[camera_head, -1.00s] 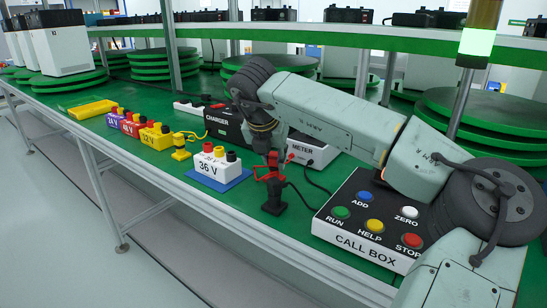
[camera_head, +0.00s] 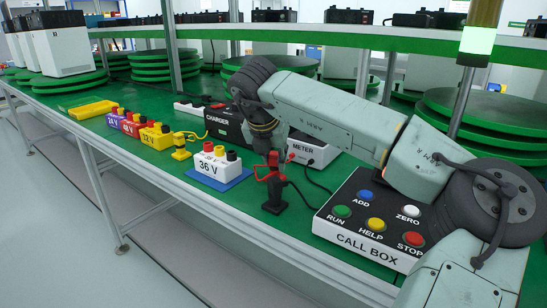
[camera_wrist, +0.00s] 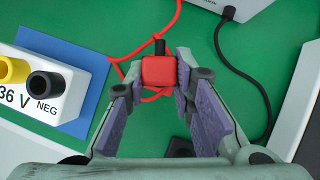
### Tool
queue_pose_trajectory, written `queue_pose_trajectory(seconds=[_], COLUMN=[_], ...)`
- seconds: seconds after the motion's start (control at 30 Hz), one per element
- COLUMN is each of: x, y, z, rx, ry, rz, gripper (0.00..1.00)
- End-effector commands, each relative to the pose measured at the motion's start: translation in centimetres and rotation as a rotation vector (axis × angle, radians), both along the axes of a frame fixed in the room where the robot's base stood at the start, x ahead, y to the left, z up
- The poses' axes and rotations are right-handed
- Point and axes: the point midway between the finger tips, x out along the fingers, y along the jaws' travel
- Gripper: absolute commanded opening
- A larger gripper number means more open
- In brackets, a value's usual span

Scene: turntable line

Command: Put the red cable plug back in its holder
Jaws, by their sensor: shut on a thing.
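The red cable plug (camera_wrist: 159,71) is between the fingertips of my gripper (camera_wrist: 159,75) in the wrist view, with a black tip pointing up the picture. A red cable (camera_wrist: 176,18) loops around it. In the head view the red plug (camera_head: 273,159) shows below my wrist, above and close to a dark upright stand (camera_head: 274,193), which may be the holder. Whether plug and stand touch cannot be told. In the wrist view a dark block (camera_wrist: 180,147) shows between the fingers, partly hidden by my gripper.
The white 36 V block (camera_head: 217,167) on a blue mat (camera_head: 232,183) stands left of the stand. The call box (camera_head: 340,228) is close on the right. The meter (camera_head: 313,150) is behind. A black cable (camera_wrist: 237,70) runs along the right in the wrist view.

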Motion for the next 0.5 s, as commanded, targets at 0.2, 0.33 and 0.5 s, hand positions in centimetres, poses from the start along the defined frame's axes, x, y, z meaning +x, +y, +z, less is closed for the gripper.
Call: queue_pose_trajectory(seconds=[0.2,0.33,0.5], x=[-0.1,-0.06,-0.03], y=[-0.21,-0.15,-0.12], z=[-0.54,-0.37,-0.27], rx=[-0.002,-0.001,-0.001], ry=[0.011,0.008,0.006], rz=[-0.004,-0.003,-0.002], gripper=[0.34,0.43,0.46])
